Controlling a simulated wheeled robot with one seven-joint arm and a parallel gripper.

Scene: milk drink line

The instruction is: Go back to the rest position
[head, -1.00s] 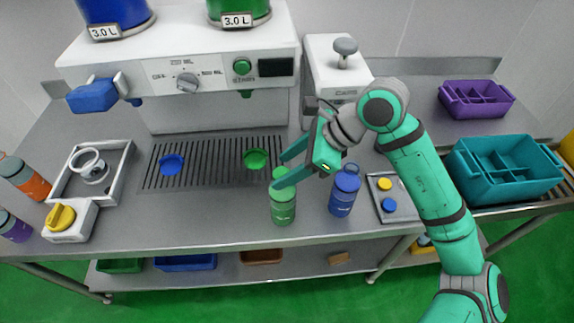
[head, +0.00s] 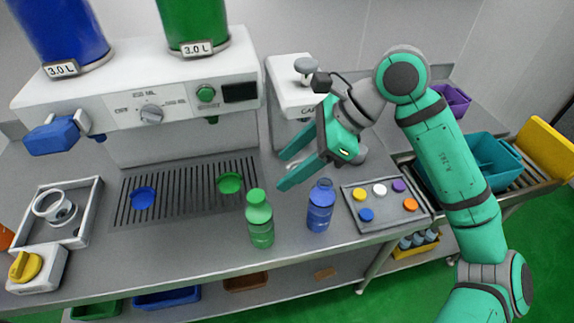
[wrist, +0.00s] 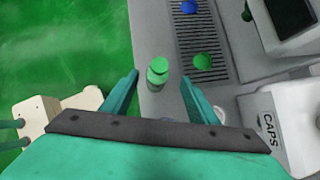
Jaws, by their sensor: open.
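My gripper (head: 284,170) is open and empty in the head view. Its fingers point left, above the counter and behind the two bottles. In the wrist view the fingers (wrist: 160,95) are spread wide with nothing between them. A green bottle with a green cap (head: 260,220) stands upright on the counter, in front of the drip grate and apart from the fingers. It also shows in the wrist view (wrist: 157,72), beyond the fingertips. A blue bottle (head: 320,206) stands upright to its right, below my gripper in the picture.
The drink machine (head: 130,110) stands behind the drip grate (head: 180,200). A caps unit (head: 290,95) is close behind my gripper. A tray (head: 375,222) with several coloured caps lies right of the blue bottle. A teal crate (head: 495,160) is partly behind my arm.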

